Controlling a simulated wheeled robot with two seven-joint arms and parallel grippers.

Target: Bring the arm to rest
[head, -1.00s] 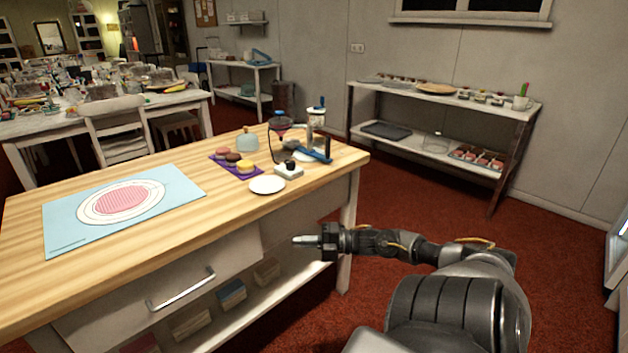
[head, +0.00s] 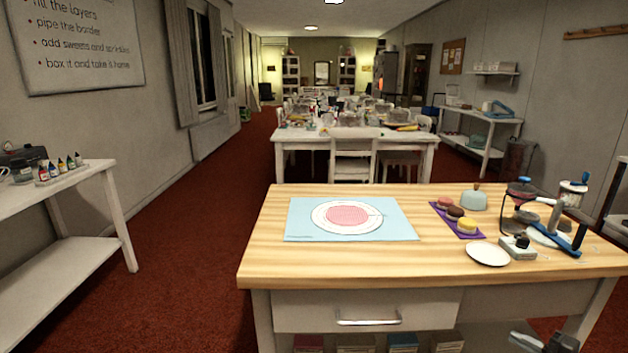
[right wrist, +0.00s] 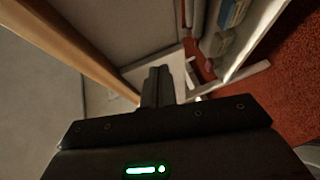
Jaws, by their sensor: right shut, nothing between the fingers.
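My right gripper (head: 528,341) shows at the bottom right edge of the head view, in front of the wooden table (head: 330,262) and below its top. Most of my right arm is out of the picture. In the right wrist view the fingers (right wrist: 158,84) are together with nothing between them. Beyond them in that view are the edge of a wooden surface, pale panels and the shelf under the table. My left gripper is in neither current view.
On the table lie a blue mat (head: 300,228), a purple mat with macarons (head: 468,226), a white plate (head: 488,254) and a blue-handled stand (head: 567,243). The table's drawer handle (head: 368,322) faces me. A side table (head: 75,185) stands left; red floor between is clear.

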